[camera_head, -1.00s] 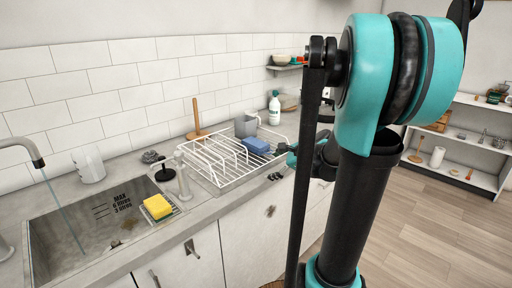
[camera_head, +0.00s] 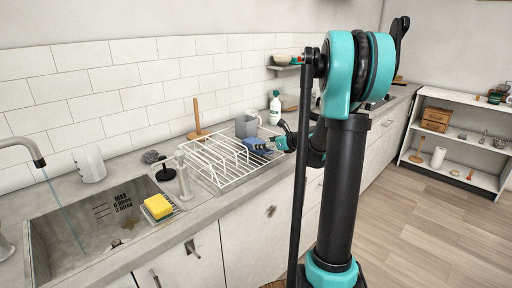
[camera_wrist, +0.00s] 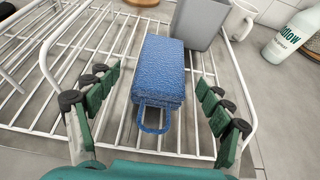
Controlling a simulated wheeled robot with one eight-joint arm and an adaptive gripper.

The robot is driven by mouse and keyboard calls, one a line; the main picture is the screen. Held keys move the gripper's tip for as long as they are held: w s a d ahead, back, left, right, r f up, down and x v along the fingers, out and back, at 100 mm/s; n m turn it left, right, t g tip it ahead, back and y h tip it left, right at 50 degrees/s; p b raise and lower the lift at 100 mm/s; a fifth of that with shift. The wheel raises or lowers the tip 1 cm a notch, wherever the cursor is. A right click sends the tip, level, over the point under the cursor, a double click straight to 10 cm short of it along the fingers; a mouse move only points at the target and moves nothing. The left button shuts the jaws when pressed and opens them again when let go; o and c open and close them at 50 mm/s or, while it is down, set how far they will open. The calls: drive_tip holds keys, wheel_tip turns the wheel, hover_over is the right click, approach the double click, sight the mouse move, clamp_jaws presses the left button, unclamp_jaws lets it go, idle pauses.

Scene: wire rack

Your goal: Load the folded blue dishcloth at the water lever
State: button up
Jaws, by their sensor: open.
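The folded blue dishcloth (camera_wrist: 159,75) lies on the wire rack (camera_wrist: 120,132), with a small loop at its near end, in the wrist view. In the head view the cloth (camera_head: 257,146) is partly covered by my gripper (camera_head: 280,143) at the rack's right side. In the wrist view my gripper (camera_wrist: 157,108) is open, with one green-padded finger on each side of the cloth's near end and a gap on both sides. Water runs from the tap (camera_head: 28,150) into the sink (camera_head: 100,222) at the left. I cannot make out the water lever for sure.
A grey container (camera_wrist: 201,22) stands on the rack just behind the cloth, with a white mug (camera_wrist: 240,20) and a soap bottle (camera_wrist: 292,36) to the right. A yellow sponge (camera_head: 158,206) sits beside the sink. The rack's raised wires (camera_head: 222,150) stand left of the cloth.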

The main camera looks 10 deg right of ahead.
sight(256, 142)
drive_tip(key=shift+x, duration=3.35)
drive_tip(key=shift+d, duration=0.15)
drive_tip(key=shift+c, duration=0.3)
drive_tip(key=shift+r, duration=0.1)
drive_tip(key=c, duration=1.3)
